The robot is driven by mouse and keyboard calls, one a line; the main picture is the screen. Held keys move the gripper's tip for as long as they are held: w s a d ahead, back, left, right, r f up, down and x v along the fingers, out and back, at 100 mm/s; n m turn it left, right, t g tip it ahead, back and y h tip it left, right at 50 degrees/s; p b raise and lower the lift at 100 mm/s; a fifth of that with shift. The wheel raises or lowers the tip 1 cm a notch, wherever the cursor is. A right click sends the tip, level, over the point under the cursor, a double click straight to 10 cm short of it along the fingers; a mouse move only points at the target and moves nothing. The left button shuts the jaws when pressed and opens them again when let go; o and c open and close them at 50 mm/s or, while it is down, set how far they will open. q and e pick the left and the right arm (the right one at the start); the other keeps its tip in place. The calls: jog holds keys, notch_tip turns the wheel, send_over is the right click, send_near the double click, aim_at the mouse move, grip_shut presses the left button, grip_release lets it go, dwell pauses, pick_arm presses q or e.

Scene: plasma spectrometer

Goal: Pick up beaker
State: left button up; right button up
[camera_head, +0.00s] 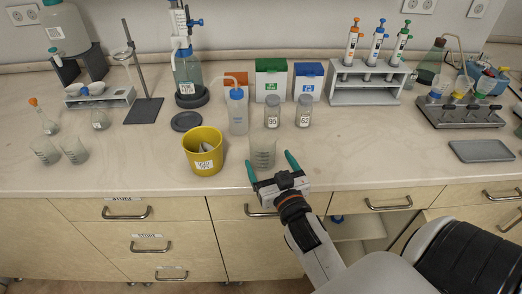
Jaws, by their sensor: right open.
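A clear glass beaker (262,151) stands upright on the bench near the front edge, right of the yellow bucket. My right gripper (268,159) reaches in from the lower right. Its two green fingers are spread wide, one toward each side of this beaker, and the beaker stands at the opening between them. I cannot tell whether either finger touches the glass. Two more glass beakers, one here (45,152) and one beside it (75,150), stand at the far left of the bench. My left gripper is not in view.
The yellow bucket (204,162) stands close to the left of the beaker. Behind are a wash bottle (237,112) and two lidded jars (272,113) (304,111). A pipette rack (368,88) is at the back right. The bench front right of the gripper is clear.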

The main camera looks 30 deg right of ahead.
aim_at(266, 154)
jog(key=x, duration=0.3)
jog(key=shift+w+r, duration=0.1)
jog(key=shift+w, duration=0.1)
jog(key=shift+w+d+p, duration=0.1)
jog(key=shift+w+p, duration=0.15)
jog(key=shift+p, duration=0.1)
jog(key=x, duration=0.1)
jog(key=p+x, duration=0.1)
jog(key=x, duration=0.2)
jog(key=shift+d+r, duration=0.25)
jog(key=shift+r, duration=0.1)
jog(key=shift+w+d+f, duration=0.1)
jog(key=shift+w, duration=0.35)
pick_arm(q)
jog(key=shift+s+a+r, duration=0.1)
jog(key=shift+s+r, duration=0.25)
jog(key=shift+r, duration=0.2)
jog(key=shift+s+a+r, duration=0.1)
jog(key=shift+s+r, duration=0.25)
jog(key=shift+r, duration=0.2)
pick_arm(e)
jog(key=shift+s, duration=0.1)
jog(key=shift+c, duration=0.5)
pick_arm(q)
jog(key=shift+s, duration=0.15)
pick_arm(e)
jog(key=c, duration=1)
